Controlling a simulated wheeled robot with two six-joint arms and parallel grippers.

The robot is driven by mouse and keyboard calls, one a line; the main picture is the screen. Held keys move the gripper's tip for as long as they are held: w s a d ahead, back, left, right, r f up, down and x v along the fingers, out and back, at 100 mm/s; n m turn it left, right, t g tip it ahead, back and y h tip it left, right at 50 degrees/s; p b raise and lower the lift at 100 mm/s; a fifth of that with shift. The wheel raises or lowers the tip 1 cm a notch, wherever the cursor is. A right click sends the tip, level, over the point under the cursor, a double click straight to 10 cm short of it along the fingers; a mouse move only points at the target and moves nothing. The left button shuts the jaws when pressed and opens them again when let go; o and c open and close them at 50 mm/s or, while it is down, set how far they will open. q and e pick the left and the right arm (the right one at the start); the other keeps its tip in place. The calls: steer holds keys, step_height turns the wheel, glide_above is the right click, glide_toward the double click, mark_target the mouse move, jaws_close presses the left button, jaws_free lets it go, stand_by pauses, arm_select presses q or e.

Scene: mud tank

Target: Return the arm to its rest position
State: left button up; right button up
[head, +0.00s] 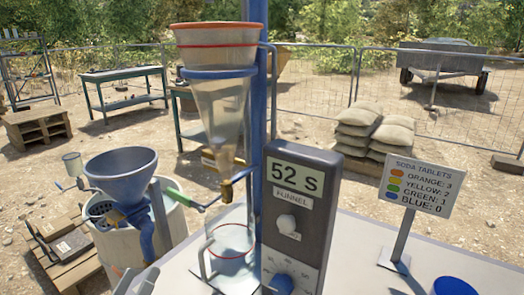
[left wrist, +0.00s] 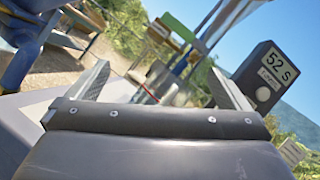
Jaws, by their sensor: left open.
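My left gripper (head: 136,276) shows at the bottom edge of the head view, left of the middle. In the left wrist view its two fingers (left wrist: 158,72) stand wide apart with nothing between them. It is open and empty, below and in front of the blue hopper (head: 122,175) and to the left of the clear jug (head: 232,245). Most of my left arm is outside the head view. My right arm and gripper do not show.
A clear funnel (head: 216,105) hangs on a blue post above the jug. A timer box reading 52 S (head: 305,215) stands right of it. A soda tablets sign (head: 422,185) and blue cup (head: 455,286) are on the pale tabletop (head: 360,265), which is mostly clear between them.

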arm_select(q)
steer(key=s+a+f+n+g+y, duration=0.2)
steer(key=s+a+n+y, duration=0.1)
steer(key=a+n+y, duration=1.05)
steer(key=s+f+n+g, duration=0.5)
steer(key=f+n+g, duration=0.3)
steer(key=n, duration=0.5)
steer(key=s+d+f+n+g+h, duration=0.3)
steer(key=s+d+f+g, duration=0.1)
steer(key=s+f, duration=0.3)
steer(key=s+d+f+n+g+h, duration=0.2)
steer(key=s+d+f+g+h, duration=0.15)
steer(key=s+f, duration=0.35)
step_height(320, 180, down, 21)
steer(key=a+g+p, duration=0.2)
steer(key=p, duration=0.2)
steer(key=s+d+f+g+p, duration=0.1)
steer(key=s+f+p, duration=0.2)
steer(key=s+f, duration=0.9)
steer(key=s, duration=0.3)
steer(key=shift+d+h, duration=0.2)
steer(key=shift+h, duration=0.1)
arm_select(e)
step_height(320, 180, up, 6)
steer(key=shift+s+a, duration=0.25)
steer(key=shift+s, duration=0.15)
